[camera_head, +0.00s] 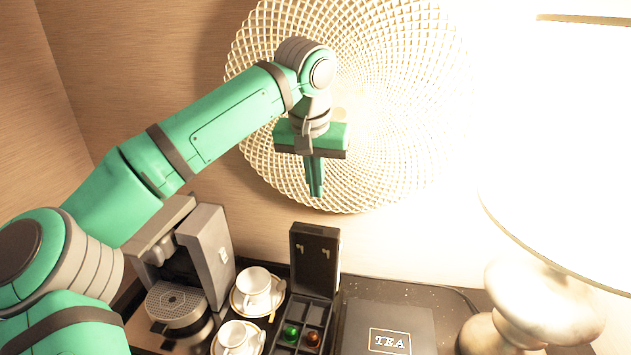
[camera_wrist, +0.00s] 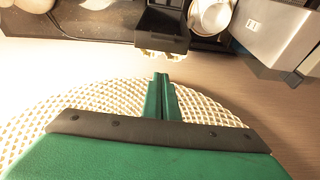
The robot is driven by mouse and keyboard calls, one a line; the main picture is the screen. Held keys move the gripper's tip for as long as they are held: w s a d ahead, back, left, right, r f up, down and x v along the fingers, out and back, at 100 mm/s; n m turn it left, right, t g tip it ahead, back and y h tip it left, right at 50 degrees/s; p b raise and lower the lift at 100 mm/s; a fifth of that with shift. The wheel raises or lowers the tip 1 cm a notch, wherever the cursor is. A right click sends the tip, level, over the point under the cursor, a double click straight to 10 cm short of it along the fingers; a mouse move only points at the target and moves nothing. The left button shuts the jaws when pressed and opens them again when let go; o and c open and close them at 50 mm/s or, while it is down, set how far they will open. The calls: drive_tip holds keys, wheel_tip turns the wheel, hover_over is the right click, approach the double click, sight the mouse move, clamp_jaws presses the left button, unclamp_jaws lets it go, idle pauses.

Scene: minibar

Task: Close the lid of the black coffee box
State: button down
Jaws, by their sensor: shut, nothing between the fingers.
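The black coffee box (camera_head: 304,318) stands on the counter with its lid (camera_head: 315,262) raised upright at the back. Its compartments are exposed and hold a green capsule (camera_head: 291,332) and a brown capsule (camera_head: 313,339). In the wrist view the raised lid (camera_wrist: 163,30) shows at the top centre. My gripper (camera_head: 316,192) is shut and empty, pointing down above the lid and in front of the wall. In the wrist view its fingers (camera_wrist: 161,80) are together, apart from the lid.
A coffee machine (camera_head: 207,255) and two white cups (camera_head: 254,285) on saucers stand left of the box. A closed tea box (camera_head: 362,318) is to its right, then a lamp (camera_head: 545,290). A round woven decoration (camera_head: 400,110) hangs on the wall behind my gripper.

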sight(315, 230)
drive_tip(key=f, duration=0.6)
drive_tip(key=shift+s+a+f, duration=0.1)
drive_tip(key=shift+s, duration=0.2)
drive_tip(key=shift+s+a, duration=0.15)
drive_tip(key=shift+s, duration=0.7)
